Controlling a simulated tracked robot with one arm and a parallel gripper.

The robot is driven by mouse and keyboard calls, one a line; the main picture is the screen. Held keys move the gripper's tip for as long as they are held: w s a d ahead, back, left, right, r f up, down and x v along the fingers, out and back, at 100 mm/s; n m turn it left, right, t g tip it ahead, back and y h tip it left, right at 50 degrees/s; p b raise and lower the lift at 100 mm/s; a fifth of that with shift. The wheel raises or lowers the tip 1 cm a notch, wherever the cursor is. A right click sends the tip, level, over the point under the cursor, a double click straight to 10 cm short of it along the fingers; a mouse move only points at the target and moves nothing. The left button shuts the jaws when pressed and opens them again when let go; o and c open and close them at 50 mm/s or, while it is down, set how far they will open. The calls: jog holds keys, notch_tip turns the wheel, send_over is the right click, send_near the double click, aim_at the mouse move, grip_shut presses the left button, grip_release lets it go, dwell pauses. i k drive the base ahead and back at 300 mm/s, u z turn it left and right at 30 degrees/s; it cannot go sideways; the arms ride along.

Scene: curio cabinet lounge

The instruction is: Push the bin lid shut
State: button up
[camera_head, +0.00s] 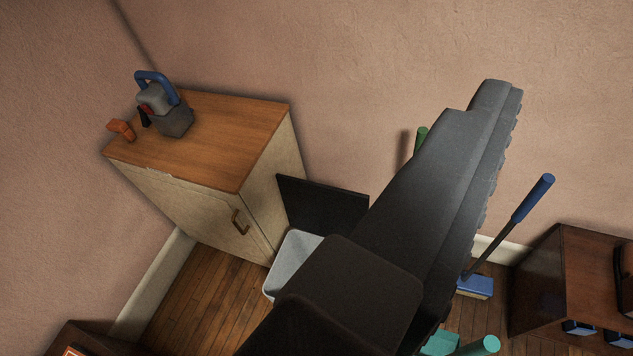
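The bin (291,262) is light grey and stands on the wood floor beside the cabinet. Its black lid (322,204) is open and stands raised at the back of the bin. My gripper (485,97) is large and dark, reaching from the bottom middle towards the upper right, close to the camera. It covers the right part of the bin and the lid's lower right corner. Its tips point at the wall, right of the lid in the picture. I see nothing held at the tips. Any gap between the fingers is hidden from this angle.
A wooden cabinet (218,195) stands left of the bin, with a grey and blue tool (165,109) and an orange object (122,130) on top. A blue-handled brush (517,218) and a dark brown cabinet (573,280) are at right. Floor is clear before the left cabinet.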

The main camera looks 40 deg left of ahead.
aim_at(318, 208)
jog(key=z, duration=0.15)
jog(key=k, duration=0.35)
jog(key=u, duration=0.8)
jog(key=i, duration=0.9)
jog(key=u, duration=0.2)
